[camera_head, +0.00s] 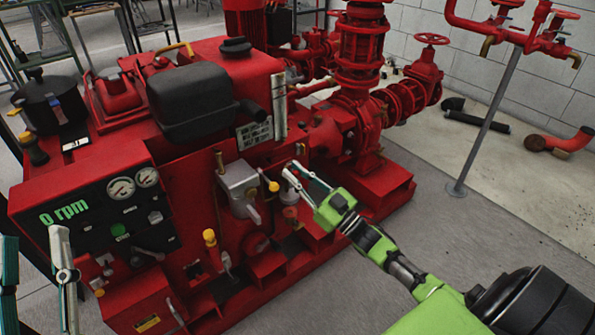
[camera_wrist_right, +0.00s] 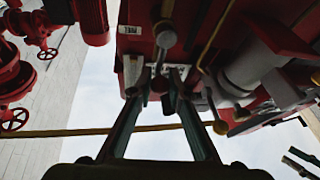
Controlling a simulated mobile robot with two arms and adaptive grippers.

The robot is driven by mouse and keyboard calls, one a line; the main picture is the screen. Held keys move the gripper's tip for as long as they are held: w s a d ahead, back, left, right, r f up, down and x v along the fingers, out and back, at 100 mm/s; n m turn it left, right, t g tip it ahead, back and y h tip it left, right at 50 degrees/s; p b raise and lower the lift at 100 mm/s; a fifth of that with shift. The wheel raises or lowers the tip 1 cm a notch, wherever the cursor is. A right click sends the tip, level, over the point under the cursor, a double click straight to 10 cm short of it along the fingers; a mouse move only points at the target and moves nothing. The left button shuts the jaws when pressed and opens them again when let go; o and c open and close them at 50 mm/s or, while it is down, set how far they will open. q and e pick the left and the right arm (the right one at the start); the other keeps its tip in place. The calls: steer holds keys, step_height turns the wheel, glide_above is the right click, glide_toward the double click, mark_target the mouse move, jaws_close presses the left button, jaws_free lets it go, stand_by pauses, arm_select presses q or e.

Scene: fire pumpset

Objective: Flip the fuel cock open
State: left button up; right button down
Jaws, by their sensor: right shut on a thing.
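My right gripper (camera_head: 289,170) reaches in from the lower right to the side of the red pump engine (camera_head: 215,85). Its fingertips close around a small lever-like part, apparently the fuel cock (camera_wrist_right: 158,83), below the plate on the engine's side. In the right wrist view the two fingers of this gripper (camera_wrist_right: 157,74) converge on that part and hide much of it. The cock's exact angle cannot be told. My left gripper (camera_head: 34,238) is at the far left edge, fingers apart and empty, in front of the control panel (camera_head: 100,210).
A yellow-knobbed lever (camera_head: 273,186) sits just below the right gripper, beside a grey housing (camera_head: 240,185). Another yellow-knobbed lever (camera_head: 209,237) is lower left. Red pump pipes (camera_head: 360,100) stand behind. Open floor (camera_head: 480,215) lies to the right.

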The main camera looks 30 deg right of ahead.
steer(key=c, duration=1.9)
jaws_free()
steer(key=shift+s+f, duration=0.1)
steer(key=v, duration=1.1)
steer(key=shift+s+d, duration=0.2)
steer(key=shift+s, duration=0.2)
steer(key=shift+f, duration=0.1)
